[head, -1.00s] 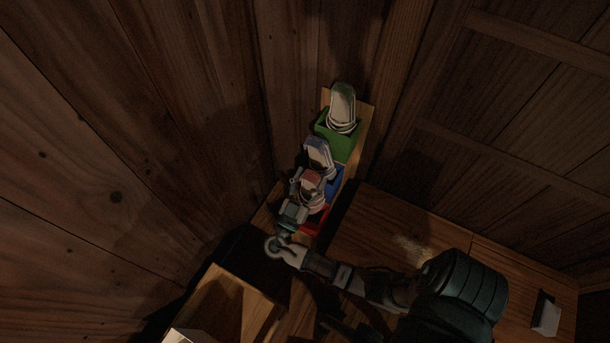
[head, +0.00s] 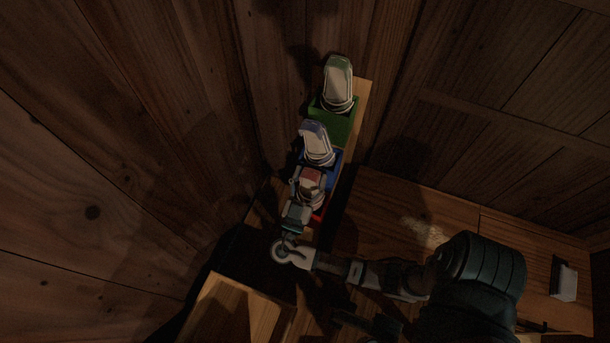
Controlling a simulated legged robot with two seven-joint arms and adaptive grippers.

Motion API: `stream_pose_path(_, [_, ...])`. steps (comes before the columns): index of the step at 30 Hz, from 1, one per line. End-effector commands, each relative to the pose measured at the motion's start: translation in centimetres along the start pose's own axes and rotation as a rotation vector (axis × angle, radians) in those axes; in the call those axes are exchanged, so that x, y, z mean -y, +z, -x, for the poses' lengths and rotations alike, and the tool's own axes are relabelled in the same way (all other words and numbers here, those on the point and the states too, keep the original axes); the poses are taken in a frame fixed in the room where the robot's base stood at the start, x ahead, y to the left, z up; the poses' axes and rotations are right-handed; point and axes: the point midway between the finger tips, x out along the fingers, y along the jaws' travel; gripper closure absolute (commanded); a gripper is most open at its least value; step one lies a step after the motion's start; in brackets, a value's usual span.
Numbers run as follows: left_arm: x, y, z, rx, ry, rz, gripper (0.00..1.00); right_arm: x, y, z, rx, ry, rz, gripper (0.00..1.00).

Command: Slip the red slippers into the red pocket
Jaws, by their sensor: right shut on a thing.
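The red slippers (head: 311,174) are pale with a red top and stand upright at the red pocket (head: 319,213), the nearest of a row. My right gripper (head: 306,190) is shut on them from the near side. The gripper hides much of the slippers and of the red pocket, so how deep they sit cannot be told. Only a strip of the red pocket shows at the right of the gripper. My left gripper is not in view.
Blue-topped slippers (head: 317,143) stand in the blue pocket (head: 334,160), just beyond. Green-topped slippers (head: 338,82) stand in the green pocket (head: 335,122) at the far end. A wooden cabinet top (head: 400,215) lies to the right, and a wooden box (head: 235,310) at the bottom. Plank walls close in behind.

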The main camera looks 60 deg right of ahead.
Motion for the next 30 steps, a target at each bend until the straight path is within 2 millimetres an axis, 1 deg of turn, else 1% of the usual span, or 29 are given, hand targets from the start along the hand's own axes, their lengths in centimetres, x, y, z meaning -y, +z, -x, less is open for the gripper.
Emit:
stream_pose_path(3, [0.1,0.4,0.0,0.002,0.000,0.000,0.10,0.0,0.0,0.0,-0.001,0.001,-0.001,0.82])
stream_pose_path(8, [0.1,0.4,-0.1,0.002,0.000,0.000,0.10,0.0,-0.1,0.0,-0.001,0.001,-0.002,0.82])
stream_pose_path(9, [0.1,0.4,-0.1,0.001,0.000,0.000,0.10,0.0,-0.1,0.0,-0.001,0.001,-0.002,0.31])
stream_pose_path(11, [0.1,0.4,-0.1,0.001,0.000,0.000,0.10,0.0,0.0,0.0,-0.001,0.001,-0.002,0.16])
stream_pose_path(12, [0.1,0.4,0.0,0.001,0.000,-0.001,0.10,0.0,0.0,0.0,-0.001,0.000,-0.002,0.07])
stream_pose_path(20, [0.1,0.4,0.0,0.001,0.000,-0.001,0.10,0.0,0.0,0.0,0.000,0.000,-0.001,0.07])
stream_pose_path(23, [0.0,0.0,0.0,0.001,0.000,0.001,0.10,0.0,0.0,0.2,0.001,0.000,0.000,0.07])
stream_pose_path(26, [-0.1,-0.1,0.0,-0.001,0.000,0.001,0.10,0.1,0.1,1.1,0.001,-0.002,0.000,0.07])
stream_pose_path(29, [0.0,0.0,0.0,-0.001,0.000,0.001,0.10,0.1,0.1,2.8,0.003,-0.002,0.001,0.07])
stream_pose_path(30, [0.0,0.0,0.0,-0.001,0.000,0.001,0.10,0.1,0.1,3.7,0.003,-0.003,0.002,0.07])
